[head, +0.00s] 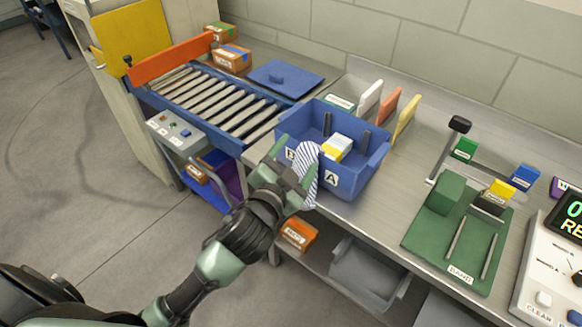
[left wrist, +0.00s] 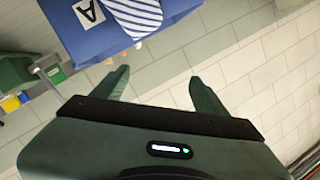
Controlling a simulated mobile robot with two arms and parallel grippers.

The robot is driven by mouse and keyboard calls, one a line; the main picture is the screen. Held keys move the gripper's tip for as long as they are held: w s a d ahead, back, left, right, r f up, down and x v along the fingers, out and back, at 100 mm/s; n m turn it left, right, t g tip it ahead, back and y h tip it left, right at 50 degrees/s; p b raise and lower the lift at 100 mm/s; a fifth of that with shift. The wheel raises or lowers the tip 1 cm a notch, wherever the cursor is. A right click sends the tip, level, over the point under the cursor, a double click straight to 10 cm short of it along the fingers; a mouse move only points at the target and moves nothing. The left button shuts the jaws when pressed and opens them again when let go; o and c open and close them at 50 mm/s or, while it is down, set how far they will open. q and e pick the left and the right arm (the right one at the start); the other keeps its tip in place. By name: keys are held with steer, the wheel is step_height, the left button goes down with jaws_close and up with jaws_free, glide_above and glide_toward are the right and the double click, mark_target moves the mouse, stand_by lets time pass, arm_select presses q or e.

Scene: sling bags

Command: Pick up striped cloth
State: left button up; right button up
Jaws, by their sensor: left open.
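The striped cloth (head: 308,172), white with dark blue stripes, hangs over the front wall of the blue bin (head: 372,168). In the left wrist view the striped cloth (left wrist: 135,14) lies against the blue bin wall (left wrist: 75,40), beside the label A. My left gripper (head: 287,170) is just in front of the bin and covers part of the cloth in the head view. In the left wrist view its fingers (left wrist: 160,84) are spread apart with nothing between them, and the cloth is beyond them toward the top left. My right gripper is not in view.
A yellow-and-white box (head: 338,148) sits inside the bin. A roller conveyor (head: 215,100) and a blue lid (head: 286,76) are to the left. A green fixture (head: 455,240) stands on the bench at right. A grey bin (head: 365,275) is on the shelf below.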

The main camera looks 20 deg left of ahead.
arm_select(q)
steer(key=w+d+r+m+t+h, duration=0.1)
steer(key=d+r+m+t+h, duration=0.2)
steer(key=r, duration=0.4)
steer(key=d+r+m+t+h, duration=0.1)
steer(key=d+r+m+h, duration=0.35)
steer(key=r, duration=0.25)
steer(key=s+d+r+m+g+h, duration=0.1)
steer(key=s+d+m+g+h, duration=0.1)
steer(key=d+m+g+h, duration=0.65)
steer(key=s+d+r+m+g+h, duration=0.15)
steer(key=d+m+g, duration=0.35)
steer(key=m, duration=0.8)
steer(key=w+a+f+m+g+y, duration=0.1)
steer(key=a+f+m+g+y, duration=0.1)
steer(key=a+f+m+y, duration=0.35)
steer(key=w+a+f+m+g+y, duration=0.2)
steer(key=f+y, duration=0.1)
steer(key=f, duration=0.5)
steer(key=w+a+f+y, duration=0.15)
steer(key=a+y, duration=0.25)
steer(key=a, duration=0.4)
steer(key=w+a+y, duration=0.3)
steer(key=a, duration=0.5)
steer(key=shift+n, duration=0.35)
steer(key=b+x, duration=0.5)
steer(key=x, duration=0.5)
steer(key=shift+w+r, duration=0.1)
